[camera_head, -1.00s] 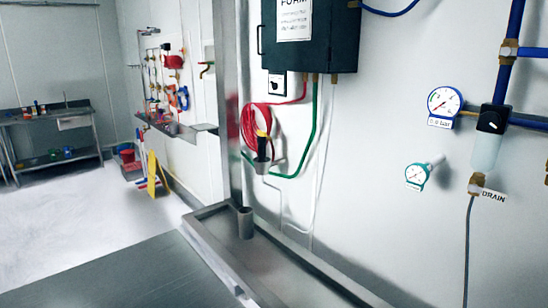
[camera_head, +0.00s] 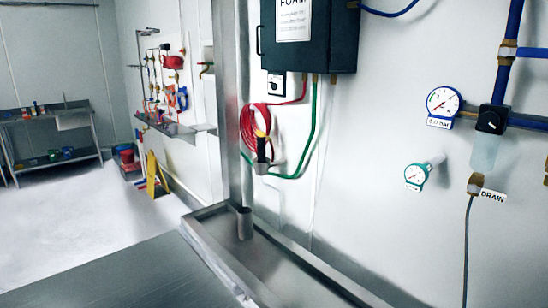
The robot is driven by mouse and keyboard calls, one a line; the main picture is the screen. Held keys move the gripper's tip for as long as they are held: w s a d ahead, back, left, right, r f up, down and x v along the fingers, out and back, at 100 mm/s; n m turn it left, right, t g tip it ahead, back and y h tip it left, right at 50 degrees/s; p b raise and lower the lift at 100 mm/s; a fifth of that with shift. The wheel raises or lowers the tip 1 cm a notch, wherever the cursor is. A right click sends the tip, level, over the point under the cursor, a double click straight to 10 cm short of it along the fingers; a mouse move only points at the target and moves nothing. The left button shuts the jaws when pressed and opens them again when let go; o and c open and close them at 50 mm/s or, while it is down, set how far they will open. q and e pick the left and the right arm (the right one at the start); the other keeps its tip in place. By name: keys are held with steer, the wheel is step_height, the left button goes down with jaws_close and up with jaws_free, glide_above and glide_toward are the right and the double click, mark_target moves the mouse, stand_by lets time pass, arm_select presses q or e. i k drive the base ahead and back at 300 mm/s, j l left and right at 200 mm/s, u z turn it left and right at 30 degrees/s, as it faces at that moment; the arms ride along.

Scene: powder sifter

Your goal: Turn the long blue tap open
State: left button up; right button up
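I cannot clearly make out a long blue tap in the head view. Blue pipes (camera_head: 509,68) run down and across the wall at the right edge, with a brass fitting (camera_head: 508,50) on them. A small blue item (camera_head: 182,97), too small to identify, hangs among red and yellow fittings on the far wall. Neither my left gripper nor my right gripper shows.
A dark box (camera_head: 310,38) hangs on the wall above a coiled red hose (camera_head: 256,125) and a green hose. Gauges (camera_head: 443,102) are at the right. A metal trough (camera_head: 275,268) runs along the wall. Open floor (camera_head: 90,205) lies at the left.

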mark_target(523, 53)
steer(key=z, duration=1.3)
